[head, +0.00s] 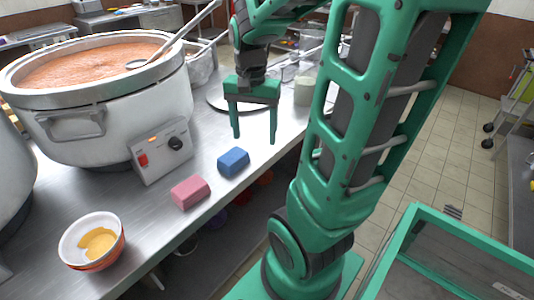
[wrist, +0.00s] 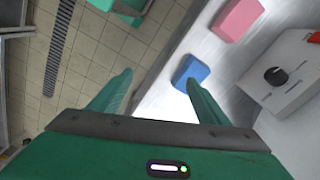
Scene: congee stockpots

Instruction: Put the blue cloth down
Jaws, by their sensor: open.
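The blue cloth (head: 233,162) is a small folded block lying on the steel counter (head: 205,206), near its front edge. It also shows in the wrist view (wrist: 190,72), beyond my fingers and close to the right fingertip in the picture. My gripper (head: 254,140) is open and empty, with its fingers pointing down. In the head view it is to the right of and behind the blue cloth, apart from it. A pink cloth (head: 190,193) lies on the counter to the left of and nearer than the blue one.
A large stockpot (head: 115,115) of orange congee with a ladle (head: 170,44) stands behind the cloths, its control box (head: 162,152) close by. A bowl (head: 92,241) with yellow contents is at front left. A white cup (head: 304,91) stands behind my gripper. Tiled floor is at right.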

